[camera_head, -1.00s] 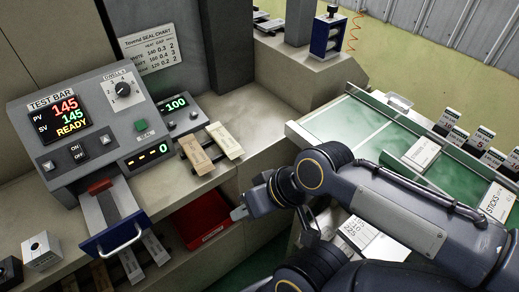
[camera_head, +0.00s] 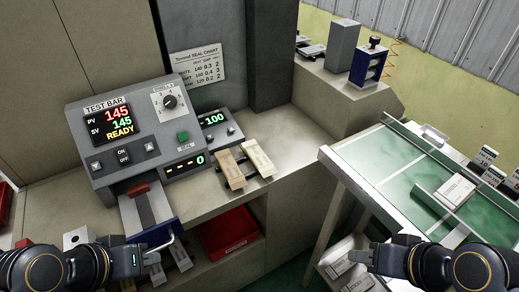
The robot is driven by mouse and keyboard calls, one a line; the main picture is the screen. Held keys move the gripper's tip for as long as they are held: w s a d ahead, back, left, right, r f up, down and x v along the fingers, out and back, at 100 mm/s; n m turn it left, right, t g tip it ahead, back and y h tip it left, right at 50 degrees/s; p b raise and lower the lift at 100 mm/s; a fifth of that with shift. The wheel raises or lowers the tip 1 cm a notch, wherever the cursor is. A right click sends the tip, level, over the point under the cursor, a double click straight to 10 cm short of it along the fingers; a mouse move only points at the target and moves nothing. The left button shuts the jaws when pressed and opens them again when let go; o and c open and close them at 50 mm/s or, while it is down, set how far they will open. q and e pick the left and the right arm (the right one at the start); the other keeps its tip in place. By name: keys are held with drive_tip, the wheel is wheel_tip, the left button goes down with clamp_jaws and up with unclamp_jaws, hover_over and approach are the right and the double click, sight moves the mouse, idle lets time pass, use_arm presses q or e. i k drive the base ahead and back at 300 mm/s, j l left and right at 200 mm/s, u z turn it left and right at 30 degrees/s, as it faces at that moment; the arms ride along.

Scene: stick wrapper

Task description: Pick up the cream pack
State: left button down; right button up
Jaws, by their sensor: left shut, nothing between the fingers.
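Two slim packs lie side by side on a small dark rack on the bench, right of the test bar machine. The paler one looks like the cream pack (camera_head: 258,158); the left one is a tan pack (camera_head: 229,169). Both are clear of my grippers. My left gripper (camera_head: 158,258) is at the lower left, in front of the machine's drawer handle in the picture, shut and empty. My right gripper (camera_head: 353,257) is at the lower right, pointing left, well away from the packs; its finger gap does not show clearly.
The test bar machine (camera_head: 125,135) has a blue-fronted drawer (camera_head: 160,233) pulled out. A red bin (camera_head: 228,233) sits below the bench edge. A green table (camera_head: 372,160) with a white pack (camera_head: 457,190) stands at right. Bench behind the packs is clear.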

sight(263, 164)
drive_tip(key=i+j+u, duration=0.1)
drive_tip(key=i+u, duration=0.15)
drive_tip(key=u, duration=0.2)
drive_tip(key=i+u, duration=0.25)
drive_tip(key=u, duration=0.15)
